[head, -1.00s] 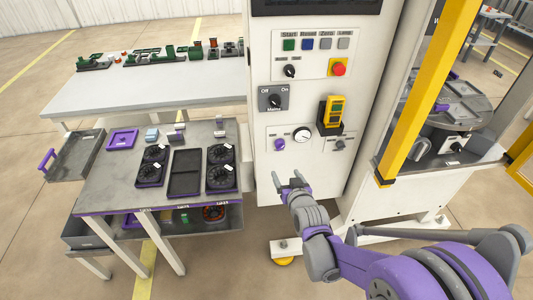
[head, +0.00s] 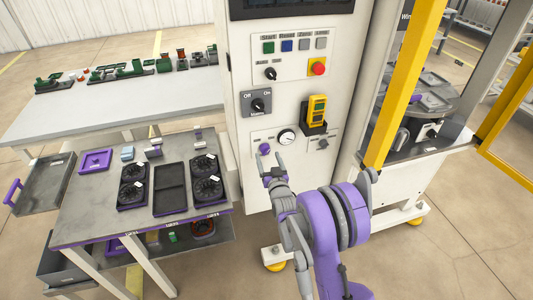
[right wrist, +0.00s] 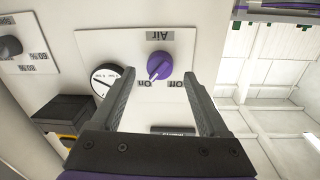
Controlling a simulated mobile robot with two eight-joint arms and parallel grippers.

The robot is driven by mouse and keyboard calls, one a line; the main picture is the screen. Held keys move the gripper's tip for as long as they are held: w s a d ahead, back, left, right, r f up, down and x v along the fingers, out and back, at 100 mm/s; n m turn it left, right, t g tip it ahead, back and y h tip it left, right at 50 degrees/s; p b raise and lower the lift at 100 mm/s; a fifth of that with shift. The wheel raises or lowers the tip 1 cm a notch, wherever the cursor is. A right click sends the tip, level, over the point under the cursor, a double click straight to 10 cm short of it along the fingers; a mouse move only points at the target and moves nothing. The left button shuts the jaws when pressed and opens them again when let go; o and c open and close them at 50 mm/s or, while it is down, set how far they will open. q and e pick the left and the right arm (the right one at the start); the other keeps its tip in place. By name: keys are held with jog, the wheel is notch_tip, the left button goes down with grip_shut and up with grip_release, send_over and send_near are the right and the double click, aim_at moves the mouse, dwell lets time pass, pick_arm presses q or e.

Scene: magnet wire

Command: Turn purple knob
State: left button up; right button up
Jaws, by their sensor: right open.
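The purple knob (head: 264,148) sits on the lower small panel of the white cabinet. In the right wrist view the purple knob (right wrist: 159,67) shows close up under an "Air" label, with "On" and "Off" marks beside it. My right gripper (head: 271,160) is open and empty, just below the knob in the head view. In the right wrist view its two fingers (right wrist: 158,85) point at the panel, with the knob framed between their tips. I cannot tell how far the tips are from the panel. My left gripper is not in view.
A round gauge (head: 286,137) is right of the knob, and a black knob (head: 322,143) lies further right. A yellow handheld device (head: 316,110) sits in a black holder above. A grey table (head: 75,225) with trays and fans stands left of the cabinet.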

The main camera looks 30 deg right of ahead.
aim_at(265, 150)
jog(key=shift+x, duration=1.4)
grip_shut()
